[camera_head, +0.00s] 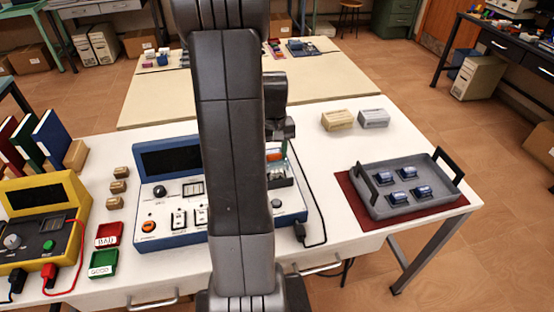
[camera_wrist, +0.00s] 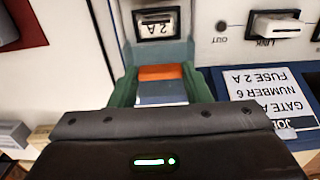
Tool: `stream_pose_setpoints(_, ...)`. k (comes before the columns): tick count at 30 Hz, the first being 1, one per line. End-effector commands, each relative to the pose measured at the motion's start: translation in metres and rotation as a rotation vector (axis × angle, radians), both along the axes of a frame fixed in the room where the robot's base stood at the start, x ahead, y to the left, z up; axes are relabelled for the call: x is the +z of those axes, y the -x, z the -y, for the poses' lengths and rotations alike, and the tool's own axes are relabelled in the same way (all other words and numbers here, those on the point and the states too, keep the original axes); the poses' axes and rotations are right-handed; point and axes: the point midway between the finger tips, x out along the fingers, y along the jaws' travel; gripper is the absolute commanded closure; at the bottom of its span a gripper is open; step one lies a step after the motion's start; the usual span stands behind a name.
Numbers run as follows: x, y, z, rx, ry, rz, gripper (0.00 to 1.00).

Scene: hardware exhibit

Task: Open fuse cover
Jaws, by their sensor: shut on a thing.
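The blue-and-white instrument console (camera_head: 165,222) stands on the white table, and my arm covers its middle. The fuse cover, with an orange tab (camera_wrist: 162,72), is at the console's right side, and its orange part also shows in the head view (camera_head: 274,155). My gripper (camera_wrist: 160,79) has its green fingers on both sides of the tab and is shut on it. Just beyond is a small window with an upside-down "2 A" label (camera_wrist: 156,27). I cannot tell how far the cover is open.
A job card (camera_wrist: 262,105) reading "fuse 2 A" lies right of my gripper in the wrist view. A grey tray (camera_head: 385,207) with several blue fuses stands on a red mat at right. Red BAD (camera_head: 107,236) and green GOOD (camera_head: 103,264) bins sit left. A black cable (camera_head: 312,205) runs beside the console.

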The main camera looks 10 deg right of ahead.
Motion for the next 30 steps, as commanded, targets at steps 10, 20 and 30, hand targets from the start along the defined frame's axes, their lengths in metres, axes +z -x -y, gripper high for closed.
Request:
stream_pose_setpoints(10, 0.000, -0.026, -0.001, 0.001, 0.001, 0.000, 0.97)
stream_pose_setpoints(20, 0.000, -0.026, -0.001, 0.000, 0.001, 0.000, 0.35)
stream_pose_setpoints(30, 0.007, -0.026, -0.001, 0.000, 0.001, 0.003, 0.35)
